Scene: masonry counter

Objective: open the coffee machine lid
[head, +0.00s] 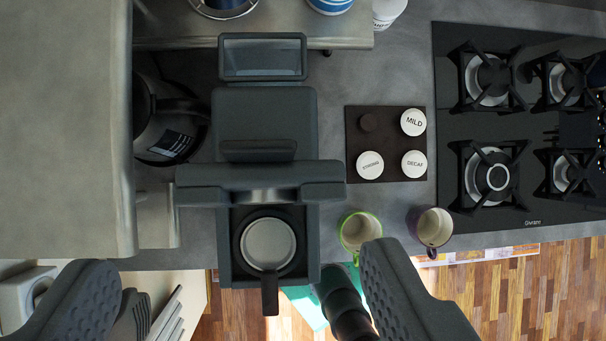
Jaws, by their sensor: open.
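The dark grey coffee machine (299,120) stands on the counter left of centre, seen from above. A wide crossbar (325,183) spans its middle, with a dark raised part (257,150) just behind it. I cannot tell which part is the lid or whether it is open. In front sits a dark round cup (269,243) with a pale inside and a handle pointing down the picture. My gripper (235,258) is open and empty, its fingers wide apart at the lower left and lower right. I cannot judge its height above the machine.
Right of the machine is a brown tray (392,145) with white pods marked mild, strong and decaf. Green (359,231) and dark (432,227) mugs stand near the counter's front edge. A gas hob (510,205) is further right, a kettle (170,125) left. A shelf (345,29) overhangs behind.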

